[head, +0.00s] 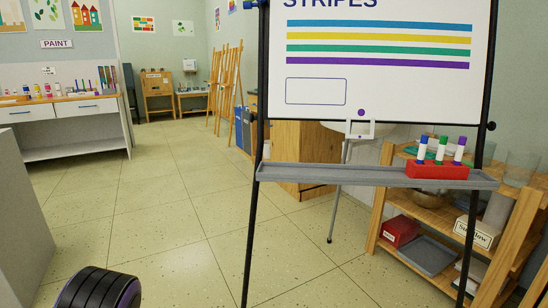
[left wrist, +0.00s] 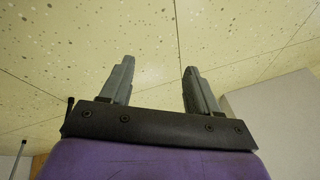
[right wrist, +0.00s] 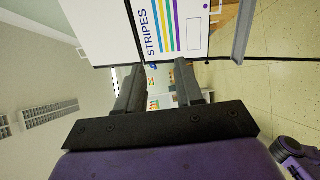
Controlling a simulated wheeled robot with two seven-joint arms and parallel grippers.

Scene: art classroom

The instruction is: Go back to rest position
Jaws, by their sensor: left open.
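My left gripper (left wrist: 158,66) is open and empty, with bare speckled floor beyond its fingers in the left wrist view. My right gripper (right wrist: 158,68) is also open and empty. Its fingers stand apart, and the whiteboard on its easel shows beyond them in the right wrist view. Neither gripper shows in the head view; only a dark, rounded part of my arm shows at its bottom left.
The whiteboard (head: 405,88) with coloured stripes stands ahead. Its grey tray (head: 320,174) bears a red holder (head: 437,171) with three markers. A wooden shelf (head: 395,198) stands behind right; a paint counter (head: 70,97) is far left. Floor left of the easel is clear.

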